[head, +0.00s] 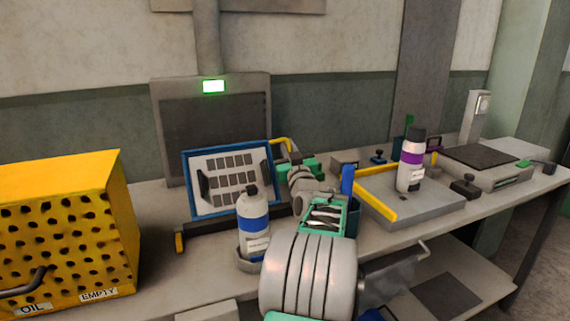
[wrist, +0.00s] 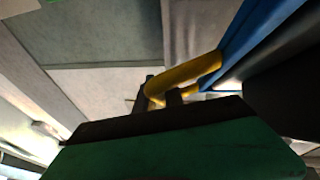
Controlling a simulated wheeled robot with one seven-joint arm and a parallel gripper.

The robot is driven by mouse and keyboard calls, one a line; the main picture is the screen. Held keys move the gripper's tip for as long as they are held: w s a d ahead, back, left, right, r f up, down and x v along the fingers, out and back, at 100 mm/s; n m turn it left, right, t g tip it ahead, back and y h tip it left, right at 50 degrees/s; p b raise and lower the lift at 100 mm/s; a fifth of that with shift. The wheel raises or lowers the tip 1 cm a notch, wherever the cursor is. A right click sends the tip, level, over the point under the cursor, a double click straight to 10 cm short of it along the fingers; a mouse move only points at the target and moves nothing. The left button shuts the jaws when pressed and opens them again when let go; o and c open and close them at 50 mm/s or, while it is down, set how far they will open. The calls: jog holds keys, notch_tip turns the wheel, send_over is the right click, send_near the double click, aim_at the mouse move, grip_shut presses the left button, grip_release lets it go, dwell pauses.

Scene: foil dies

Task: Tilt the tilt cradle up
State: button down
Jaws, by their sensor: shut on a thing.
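The tilt cradle (head: 226,210) is a blue-framed panel with rows of dark rectangles on its pale face. It stands steeply tilted on the bench, facing the head camera. A yellow handle (head: 281,141) sticks out from its upper right corner. My gripper (head: 290,156) is at that corner, its fingers partly hidden in the head view. In the wrist view the dark fingers (wrist: 161,94) are shut on the yellow handle (wrist: 190,74), next to the blue frame (wrist: 262,34).
A white bottle with a blue band (head: 253,222) stands in front of the cradle's lower right. A yellow perforated box (head: 65,225) is at left. A purple-banded bottle (head: 410,160) stands on a grey plate (head: 432,208) at right. A dark screen panel (head: 215,125) stands behind.

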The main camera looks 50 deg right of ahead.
jog(key=shift+s+r, duration=0.1)
jog(key=shift+s, duration=0.05)
jog(key=c, duration=1.5)
grip_release()
jog(key=shift+o, duration=0.2)
jog(key=v, duration=0.8)
